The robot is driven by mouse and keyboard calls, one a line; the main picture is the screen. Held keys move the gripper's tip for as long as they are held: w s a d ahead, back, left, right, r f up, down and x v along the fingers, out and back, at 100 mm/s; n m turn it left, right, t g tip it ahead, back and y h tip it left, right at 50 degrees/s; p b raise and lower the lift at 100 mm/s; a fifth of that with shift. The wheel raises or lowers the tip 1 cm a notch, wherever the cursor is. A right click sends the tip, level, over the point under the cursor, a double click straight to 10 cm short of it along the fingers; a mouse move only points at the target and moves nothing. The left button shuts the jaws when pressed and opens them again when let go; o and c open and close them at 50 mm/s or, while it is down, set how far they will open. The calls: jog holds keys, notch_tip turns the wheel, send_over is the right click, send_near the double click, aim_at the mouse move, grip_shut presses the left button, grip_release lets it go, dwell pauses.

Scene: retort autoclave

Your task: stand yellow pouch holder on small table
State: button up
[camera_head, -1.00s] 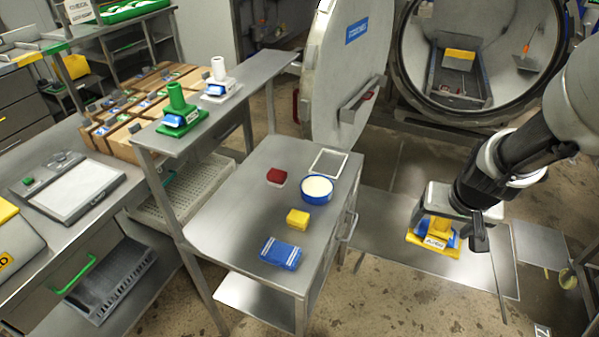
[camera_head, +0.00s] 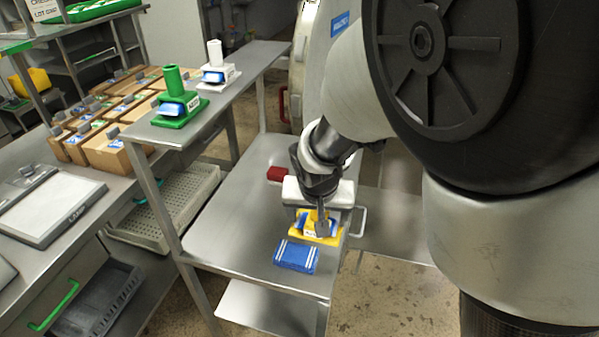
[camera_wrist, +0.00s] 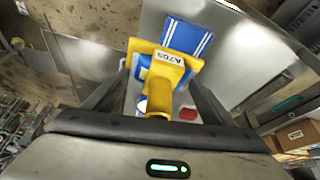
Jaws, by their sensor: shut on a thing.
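The yellow pouch holder (camera_head: 329,240) has a flat base, a post and a label, and carries a blue pouch (camera_head: 309,221). In the wrist view the holder (camera_wrist: 193,64) shows label A705 and its yellow post (camera_wrist: 158,98) between my fingers. My gripper (camera_head: 317,212) is shut on the holder, over the front right part of the small steel table (camera_head: 225,225); its fingers also show in the wrist view (camera_wrist: 160,92). The holder looks about upright; I cannot tell whether its base touches the table. My gripper hides part of the tabletop behind it.
A blue striped item (camera_head: 296,256) lies on the table close in front of the holder. A red block (camera_head: 277,174) lies behind. The table's left part is clear. A raised shelf on the left bears a green holder (camera_head: 180,106) and a white holder (camera_head: 217,72).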

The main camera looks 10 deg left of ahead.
jog(key=s+a+f+b, duration=0.4)
jog(key=s+a, duration=0.1)
jog(key=a, duration=0.5)
jog(key=s+a+f+b, duration=0.4)
jog(key=s+a+f, duration=0.15)
jog(key=a, duration=0.45)
jog(key=w, duration=0.5)
jog(key=w+a, duration=0.1)
jog(key=w, duration=0.5)
jog(key=w+a, duration=0.1)
jog(key=w, duration=0.5)
jog(key=shift+a+r, duration=0.1)
jog(key=shift+r, duration=0.25)
jog(key=shift+w+f+b, duration=0.1)
jog(key=shift+f+b, duration=0.2)
jog(key=shift+f, duration=1.45)
jog(key=shift+f, duration=0.1)
jog(key=o, duration=1.2)
jog(key=shift+o, duration=0.3)
